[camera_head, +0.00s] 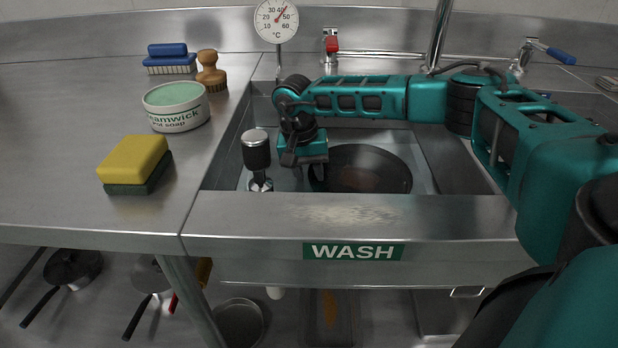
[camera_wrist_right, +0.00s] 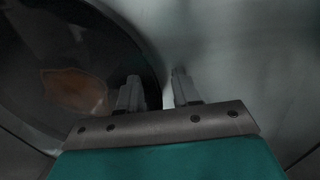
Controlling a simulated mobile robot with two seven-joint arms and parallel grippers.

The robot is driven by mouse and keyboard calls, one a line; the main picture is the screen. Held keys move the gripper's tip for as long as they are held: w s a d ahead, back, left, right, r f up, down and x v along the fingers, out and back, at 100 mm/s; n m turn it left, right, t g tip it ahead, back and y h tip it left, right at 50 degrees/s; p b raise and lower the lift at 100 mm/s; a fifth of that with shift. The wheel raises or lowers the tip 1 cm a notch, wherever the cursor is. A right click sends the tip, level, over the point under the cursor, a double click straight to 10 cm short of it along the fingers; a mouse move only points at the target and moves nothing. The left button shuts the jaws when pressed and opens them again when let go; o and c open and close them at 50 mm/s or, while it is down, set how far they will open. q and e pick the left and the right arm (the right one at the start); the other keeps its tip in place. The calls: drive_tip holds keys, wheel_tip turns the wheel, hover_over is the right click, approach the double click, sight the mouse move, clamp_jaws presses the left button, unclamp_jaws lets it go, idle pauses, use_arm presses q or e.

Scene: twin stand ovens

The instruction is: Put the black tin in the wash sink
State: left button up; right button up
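The black tin (camera_head: 375,172) is a round dark pan with a brown patch inside. It is in the wash sink (camera_head: 437,165), behind the front edge with the green WASH label. My right gripper (camera_head: 318,172) points down into the sink at the tin's left rim. In the right wrist view the tin (camera_wrist_right: 70,50) fills the upper left. There the right gripper (camera_wrist_right: 157,92) has its fingers apart, one over the tin and one outside it, with the rim between them. I see no clear grip on the rim. My left gripper is not in view.
A black-topped metal fixture (camera_head: 257,152) stands in the sink left of my gripper. A yellow-green sponge (camera_head: 134,162), a soap tub (camera_head: 176,105) and brushes (camera_head: 208,72) are on the left counter. A dial thermometer (camera_head: 276,20) and taps (camera_head: 331,45) stand behind.

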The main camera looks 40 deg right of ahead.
use_arm(q)
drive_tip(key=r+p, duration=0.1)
drive_tip(key=p, duration=0.2)
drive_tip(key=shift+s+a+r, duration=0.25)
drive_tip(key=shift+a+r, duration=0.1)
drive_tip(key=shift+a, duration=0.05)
use_arm(e)
wheel_tip(320, 180, up, 12)
drive_tip(key=w+a, duration=0.1)
drive_tip(key=shift+a, duration=0.15)
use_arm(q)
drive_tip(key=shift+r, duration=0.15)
use_arm(e)
drive_tip(key=shift+r, duration=0.15)
